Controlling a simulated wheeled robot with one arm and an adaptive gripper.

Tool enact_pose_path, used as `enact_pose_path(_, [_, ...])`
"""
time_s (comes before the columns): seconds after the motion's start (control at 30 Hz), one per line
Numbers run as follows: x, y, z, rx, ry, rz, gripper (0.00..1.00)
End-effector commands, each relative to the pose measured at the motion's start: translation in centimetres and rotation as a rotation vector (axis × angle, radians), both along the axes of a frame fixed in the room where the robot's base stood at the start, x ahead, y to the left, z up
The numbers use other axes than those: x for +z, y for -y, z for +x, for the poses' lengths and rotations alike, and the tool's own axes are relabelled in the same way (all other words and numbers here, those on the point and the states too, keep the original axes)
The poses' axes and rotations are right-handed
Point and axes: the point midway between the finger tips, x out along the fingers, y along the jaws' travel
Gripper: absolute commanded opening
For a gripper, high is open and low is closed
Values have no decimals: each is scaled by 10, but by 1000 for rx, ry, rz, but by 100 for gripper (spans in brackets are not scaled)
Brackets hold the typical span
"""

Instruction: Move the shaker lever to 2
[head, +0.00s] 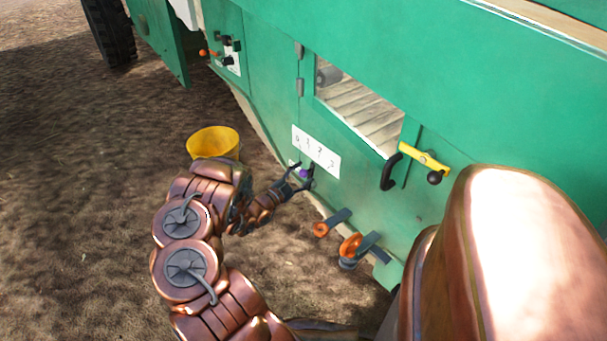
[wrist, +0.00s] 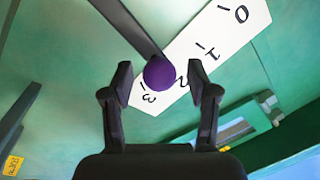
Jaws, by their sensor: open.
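The shaker lever is a dark bar (wrist: 128,27) ending in a purple ball knob (wrist: 159,74). The knob also shows small in the head view (head: 303,173). Behind it a white scale plate (wrist: 222,35) reads 0, 1, 2, 3; it is also on the green panel in the head view (head: 316,152). In the wrist view the knob lies by the 2 and 3, partly covering the 2; the exact setting is unclear. My gripper (wrist: 164,82) is open, with one finger on each side of the knob and visible gaps. It also shows in the head view (head: 299,180).
A yellow bucket (head: 213,142) stands on the ground at left. Orange knobs on brackets (head: 350,246) stick out low on the machine. A yellow lever (head: 424,158) and a black handle (head: 389,172) are at right. Open ground lies at left.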

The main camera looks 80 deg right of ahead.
Motion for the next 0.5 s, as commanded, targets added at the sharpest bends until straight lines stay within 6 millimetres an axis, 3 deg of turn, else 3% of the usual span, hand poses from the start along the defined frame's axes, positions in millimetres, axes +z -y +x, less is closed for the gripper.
enact_pose_path(0.5, [-10,-74,46,4,2,4,59])
